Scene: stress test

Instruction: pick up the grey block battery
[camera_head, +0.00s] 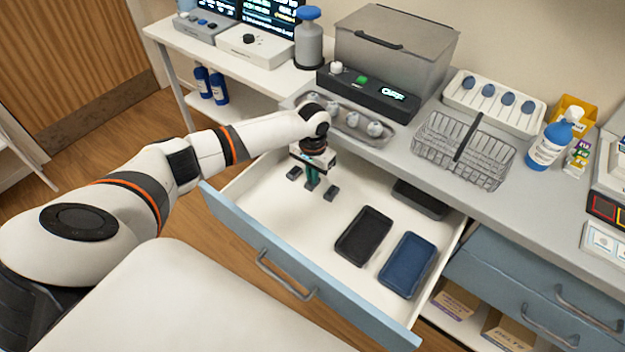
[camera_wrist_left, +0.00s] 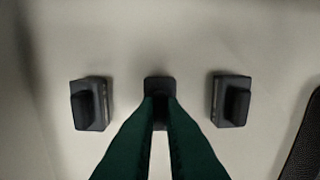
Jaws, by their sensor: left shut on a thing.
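Three small dark grey blocks lie in a row in the open drawer: a left one (camera_head: 294,173), a middle one and a right one (camera_head: 331,193). In the left wrist view the left block (camera_wrist_left: 90,103) and right block (camera_wrist_left: 231,100) stand apart on either side of my fingers. My left gripper (camera_head: 312,182) points down into the drawer, its green fingers (camera_wrist_left: 160,105) shut on the middle block (camera_wrist_left: 160,84), the grey block battery. The fingers hide part of that block, and I cannot tell whether it is clear of the drawer floor. My right gripper is not in view.
The white drawer (camera_head: 260,205) also holds a black tray (camera_head: 363,236), a blue tray (camera_head: 408,265) and a dark case (camera_head: 420,199) at the back. The counter edge overhangs behind, with a metal tray (camera_head: 345,128) and wire basket (camera_head: 463,148) above. The drawer's front-left floor is clear.

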